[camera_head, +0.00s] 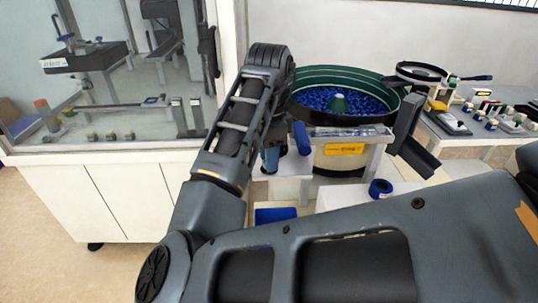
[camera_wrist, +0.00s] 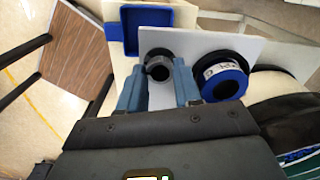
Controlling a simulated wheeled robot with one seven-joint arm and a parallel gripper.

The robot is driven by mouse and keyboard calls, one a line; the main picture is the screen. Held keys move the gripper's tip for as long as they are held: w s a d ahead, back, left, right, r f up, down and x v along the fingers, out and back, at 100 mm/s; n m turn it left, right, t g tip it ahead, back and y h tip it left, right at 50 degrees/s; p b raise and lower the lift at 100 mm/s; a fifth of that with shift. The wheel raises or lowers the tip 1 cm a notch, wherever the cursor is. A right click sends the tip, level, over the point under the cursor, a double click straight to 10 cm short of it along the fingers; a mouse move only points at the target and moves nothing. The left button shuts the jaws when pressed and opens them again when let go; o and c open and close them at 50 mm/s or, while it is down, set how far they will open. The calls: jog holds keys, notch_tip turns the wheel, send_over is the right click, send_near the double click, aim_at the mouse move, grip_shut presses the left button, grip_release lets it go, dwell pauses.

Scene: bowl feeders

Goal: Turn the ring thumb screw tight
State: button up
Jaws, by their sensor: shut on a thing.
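The ring thumb screw (camera_wrist: 158,66) shows in the wrist view as a small dark round piece with a grey ring-like edge, against a white plate. My gripper (camera_wrist: 159,75) has one blue-grey finger on either side of it and is shut on it. The screw's lower part and its thread are hidden, so I cannot tell how deep it sits. In the head view my gripper (camera_head: 272,158) points down beside the bowl feeder, and the screw cannot be made out there.
A blue ring with a black centre (camera_wrist: 224,78) lies close right of my gripper; it also shows in the head view (camera_head: 380,188). A blue tray (camera_wrist: 186,17) lies beyond. The green bowl feeder (camera_head: 376,78) with blue parts stands behind. A glass-fronted cabinet (camera_head: 100,190) is at left.

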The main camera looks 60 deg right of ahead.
dwell(0.4)
jog(key=o, duration=1)
jog(key=shift+o, duration=0.2)
jog(key=shift+r+p, duration=0.6)
jog(key=shift+r, duration=3.35)
